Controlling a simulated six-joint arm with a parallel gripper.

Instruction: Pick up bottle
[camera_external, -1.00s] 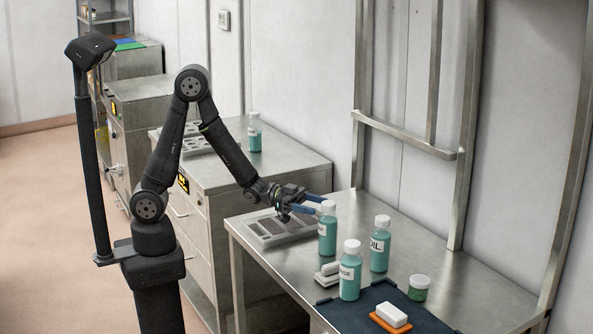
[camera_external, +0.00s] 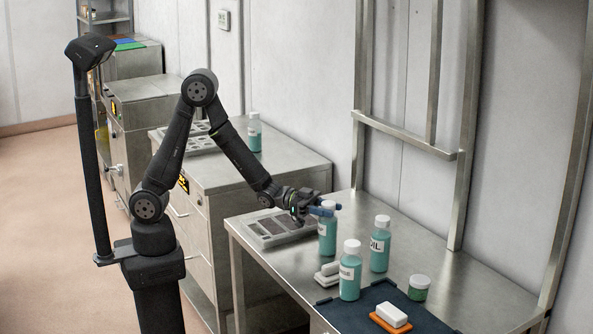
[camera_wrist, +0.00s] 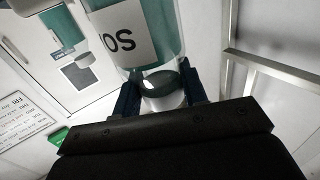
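A teal bottle (camera_external: 327,236) with a white cap and a white label stands upright on the steel table. My gripper (camera_external: 322,209) is at the top of this bottle, with its blue fingers around the cap. In the wrist view the bottle (camera_wrist: 160,25) shows upside down, its white cap (camera_wrist: 166,100) between my two fingers (camera_wrist: 158,98). Whether both fingers press on the cap is unclear. A second teal bottle (camera_external: 350,275) stands nearer the front, and a third, labelled bottle (camera_external: 380,248) stands to the right.
A grey mould tray (camera_external: 260,241) lies left of the gripped-at bottle. A white-handled tool (camera_external: 327,276) lies in front. Another teal bottle (camera_external: 255,133) stands on the back cabinet.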

